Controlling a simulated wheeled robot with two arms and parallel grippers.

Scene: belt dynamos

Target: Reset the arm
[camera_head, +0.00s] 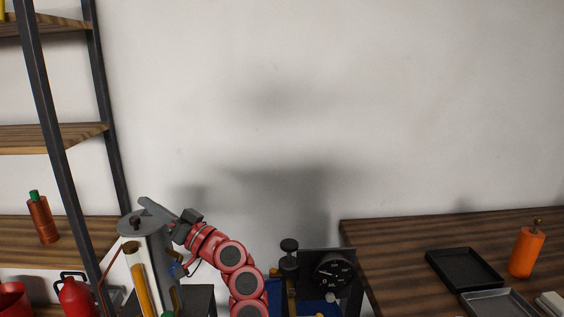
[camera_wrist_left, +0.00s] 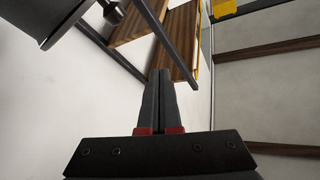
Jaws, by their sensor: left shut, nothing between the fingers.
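My left arm is red with grey joints and rises from the bottom middle of the head view. Its gripper (camera_head: 153,208) points up and left, close to a grey round disc (camera_head: 146,222) on top of a machine. I cannot tell whether it touches the disc. In the left wrist view the two dark fingers (camera_wrist_left: 160,85) lie together, shut, with nothing between them. My right gripper is not in view.
A black dial box (camera_head: 334,272) stands right of my arm. The wooden table (camera_head: 400,238) at right holds a black tray (camera_head: 464,270) and an orange bottle (camera_head: 526,252).

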